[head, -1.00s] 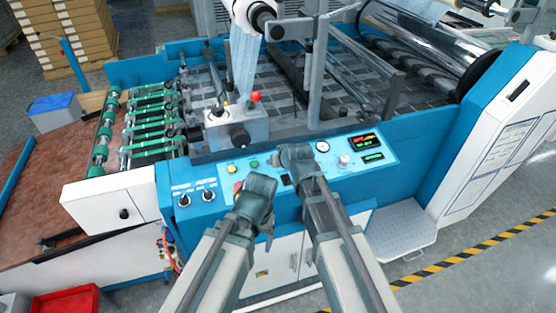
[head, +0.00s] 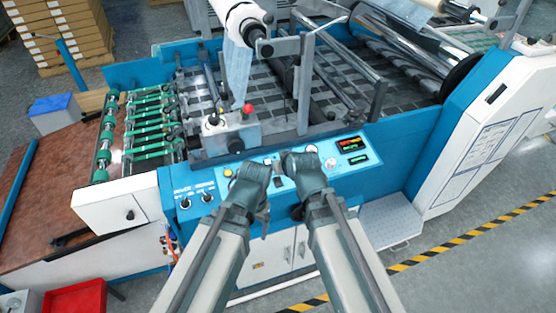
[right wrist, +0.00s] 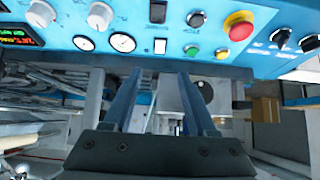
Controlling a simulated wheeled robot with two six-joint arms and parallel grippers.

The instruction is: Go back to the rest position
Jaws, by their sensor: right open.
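My right gripper (right wrist: 160,84) is open and empty in the right wrist view. Its two dark fingers point at the blue control panel (right wrist: 172,62), with no object between them. In the head view my two arms come up from the bottom, side by side, in front of the laminating machine's control panel (head: 224,187). My left arm (head: 222,238) and right arm (head: 345,250) end in bent grey joints over the panel's front edge. No fingers of my left gripper show there.
The panel carries an emergency stop button (right wrist: 238,25), knobs and gauges close ahead of the right gripper. Green rollers (head: 150,130) lie at the machine's left. A red tray (head: 75,298) is on the floor at lower left. A yellow-black stripe (head: 470,235) crosses the clear floor at right.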

